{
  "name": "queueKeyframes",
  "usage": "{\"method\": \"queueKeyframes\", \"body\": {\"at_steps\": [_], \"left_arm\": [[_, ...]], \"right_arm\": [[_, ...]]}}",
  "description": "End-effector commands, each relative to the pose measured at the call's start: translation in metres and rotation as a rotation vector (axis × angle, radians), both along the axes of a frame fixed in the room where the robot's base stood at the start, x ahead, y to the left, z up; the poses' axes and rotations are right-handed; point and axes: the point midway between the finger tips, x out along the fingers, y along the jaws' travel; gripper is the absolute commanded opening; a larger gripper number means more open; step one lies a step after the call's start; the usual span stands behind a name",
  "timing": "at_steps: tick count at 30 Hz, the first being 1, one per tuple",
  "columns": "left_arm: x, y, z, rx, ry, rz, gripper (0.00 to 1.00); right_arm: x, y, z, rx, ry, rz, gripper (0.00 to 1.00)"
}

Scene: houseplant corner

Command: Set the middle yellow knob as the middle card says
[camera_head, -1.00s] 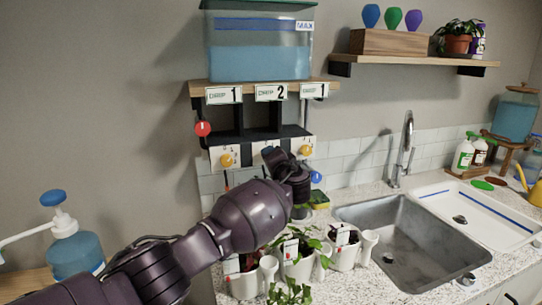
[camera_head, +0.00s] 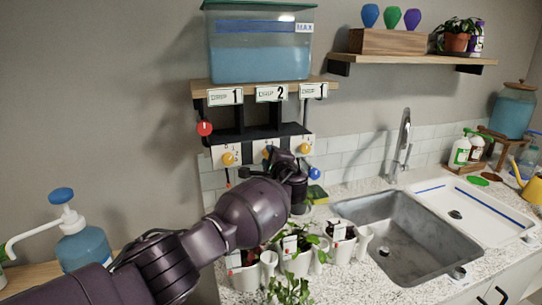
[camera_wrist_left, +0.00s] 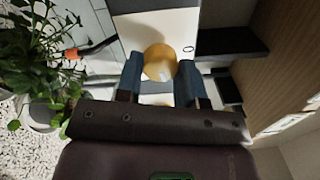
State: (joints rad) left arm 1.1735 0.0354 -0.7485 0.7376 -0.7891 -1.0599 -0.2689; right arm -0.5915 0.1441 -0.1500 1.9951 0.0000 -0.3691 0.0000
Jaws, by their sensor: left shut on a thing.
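The middle yellow knob (camera_head: 266,152) sits on a white plate under the tank shelf, partly hidden by my left gripper (camera_head: 274,155). In the left wrist view the round yellow knob (camera_wrist_left: 160,62) is between the two blue-grey fingers of my left gripper (camera_wrist_left: 160,78), which is shut on it. A "0" mark shows on the plate beside it; the knob's pointer direction cannot be told. The middle card (camera_head: 271,93) reads "2"; its small print is too small to read. My right gripper is not in view.
A left yellow knob (camera_head: 228,159) and a right yellow knob (camera_head: 306,148) flank the middle one. The water tank (camera_head: 260,50) stands above. Potted plants in white pots (camera_head: 300,262) stand just below my arm. The sink (camera_head: 400,235) is to the right.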

Motion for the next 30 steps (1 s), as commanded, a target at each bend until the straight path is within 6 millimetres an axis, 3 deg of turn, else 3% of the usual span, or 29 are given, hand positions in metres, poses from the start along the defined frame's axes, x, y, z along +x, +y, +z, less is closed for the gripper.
{"method": "queueKeyframes", "body": {"at_steps": [16,17,21,30], "left_arm": [[0.000,0.000,-0.001,0.021,0.008,0.000,0.12],[0.000,0.000,-0.001,0.020,0.008,0.000,0.40],[0.000,0.000,-0.001,0.021,0.007,0.000,0.61],[-0.001,0.000,0.000,0.020,0.007,0.000,0.61]], "right_arm": [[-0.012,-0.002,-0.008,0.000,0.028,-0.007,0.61],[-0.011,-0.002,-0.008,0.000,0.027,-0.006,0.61],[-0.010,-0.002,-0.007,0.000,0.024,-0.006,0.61],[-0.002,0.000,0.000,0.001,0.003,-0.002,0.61]]}}
